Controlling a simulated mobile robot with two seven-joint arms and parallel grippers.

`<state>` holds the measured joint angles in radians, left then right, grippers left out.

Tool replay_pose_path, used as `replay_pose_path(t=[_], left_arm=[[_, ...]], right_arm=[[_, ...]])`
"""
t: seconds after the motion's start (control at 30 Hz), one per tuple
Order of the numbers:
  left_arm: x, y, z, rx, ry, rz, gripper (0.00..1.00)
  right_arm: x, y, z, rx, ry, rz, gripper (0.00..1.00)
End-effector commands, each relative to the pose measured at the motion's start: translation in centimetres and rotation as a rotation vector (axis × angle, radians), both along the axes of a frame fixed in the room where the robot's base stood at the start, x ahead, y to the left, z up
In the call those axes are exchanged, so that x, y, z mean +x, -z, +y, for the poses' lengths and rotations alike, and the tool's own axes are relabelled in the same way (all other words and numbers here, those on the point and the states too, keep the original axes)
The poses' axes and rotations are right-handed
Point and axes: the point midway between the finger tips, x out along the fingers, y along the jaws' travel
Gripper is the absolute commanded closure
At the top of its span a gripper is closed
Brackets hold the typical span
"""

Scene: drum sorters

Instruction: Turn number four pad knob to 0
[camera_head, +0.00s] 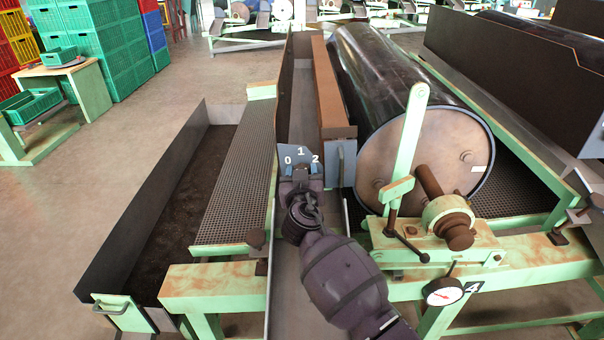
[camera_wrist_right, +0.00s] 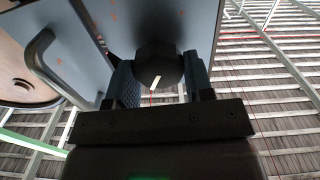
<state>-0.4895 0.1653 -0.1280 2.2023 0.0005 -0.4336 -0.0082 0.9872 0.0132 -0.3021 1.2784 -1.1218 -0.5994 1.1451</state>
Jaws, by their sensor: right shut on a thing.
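The pad knob (camera_wrist_right: 158,62) is dark and round with a short pale mark, seen in the right wrist view between my fingers. In the head view it is hidden behind my gripper. Its blue-grey plate (camera_head: 301,154) bears the numbers 0, 1 and 2 in white, left to right. My right gripper (camera_head: 301,171) is shut on the knob, just under these numbers; its blue fingers flank the knob in the wrist view (camera_wrist_right: 160,82). I cannot tell which number the mark points to. A number 4 label (camera_head: 473,287) is on the green frame at right. My left gripper is not in view.
A big dark drum (camera_head: 385,75) and a green lever (camera_head: 408,140) stand right of my arm. A gauge (camera_head: 443,292) hangs on the frame. A mesh walkway (camera_head: 238,175) and a dark trough (camera_head: 180,190) lie left. A grey handle (camera_wrist_right: 42,62) is beside the knob.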

Motion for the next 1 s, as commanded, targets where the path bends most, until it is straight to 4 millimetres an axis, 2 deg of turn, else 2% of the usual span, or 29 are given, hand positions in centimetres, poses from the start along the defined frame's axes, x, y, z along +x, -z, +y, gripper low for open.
replay_pose_path(t=[0.27,1.0], left_arm=[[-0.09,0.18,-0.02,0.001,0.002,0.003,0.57],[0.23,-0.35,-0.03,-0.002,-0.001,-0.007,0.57]], right_arm=[[0.0,0.12,0.01,-0.132,0.001,0.001,0.76],[0.02,0.06,0.31,-0.822,0.001,0.0,0.76]])
